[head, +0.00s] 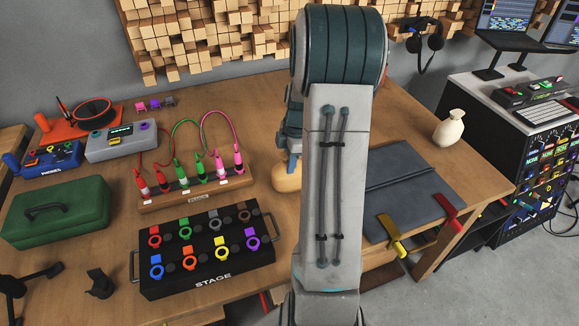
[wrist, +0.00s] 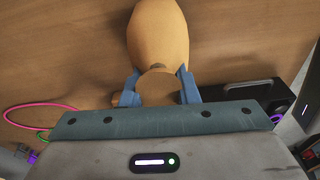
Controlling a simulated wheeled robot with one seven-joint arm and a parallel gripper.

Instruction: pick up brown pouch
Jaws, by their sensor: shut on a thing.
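The brown pouch (wrist: 158,32) is a rounded tan-brown bag with a narrower neck. In the wrist view its body lies beyond my fingertips, over the wooden table. My gripper (wrist: 159,80) has a blue finger on each side of the pouch's neck and is shut on it. In the head view only part of the brown pouch (head: 287,178) shows at the left of my arm, which hides the rest. I cannot tell whether the pouch touches the table.
The wooden table (head: 228,102) has a patch rack (head: 190,190) with coloured cables and a black pedal board (head: 205,250) left of my arm. A grey folded mat (head: 415,200) with clamps lies at right. A cream pouch (head: 449,129) stands at the back right. A wood-block panel (head: 210,40) is behind.

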